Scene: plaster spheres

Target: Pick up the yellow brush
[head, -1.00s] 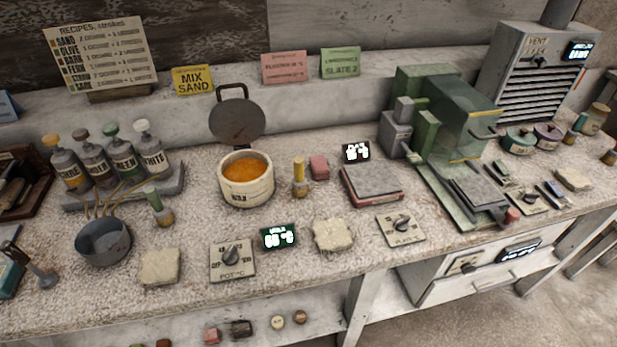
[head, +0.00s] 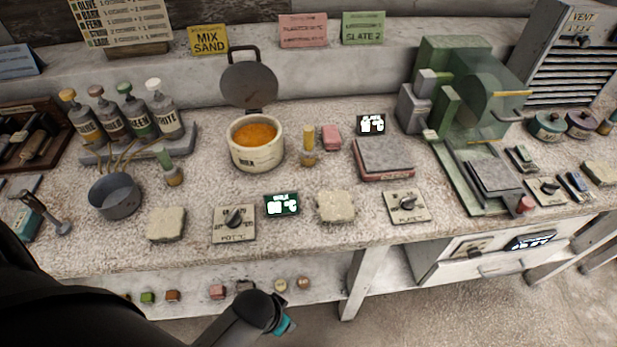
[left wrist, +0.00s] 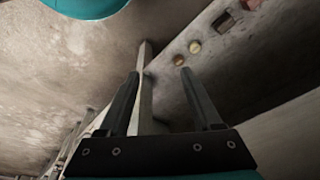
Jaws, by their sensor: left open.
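The yellow brush (head: 308,146) stands upright on the bench in the head view, its yellow handle up, just right of the cream pot. Nothing touches it. My left arm comes in at the bottom left of the head view, below the bench front, well away from the brush. My left gripper (left wrist: 162,73) shows in the left wrist view with two dark fingers apart and nothing between them. Beyond them are a bench leg and the lower shelf. The brush is not seen in the left wrist view. My right gripper is in neither view.
The cream pot (head: 256,145) of orange liquid stands left of the brush. A pink block (head: 331,138) and grey-topped hot plate (head: 384,158) are to its right. A green display (head: 281,205) and pale stone (head: 335,207) lie in front. A green brush (head: 172,168) stands further left.

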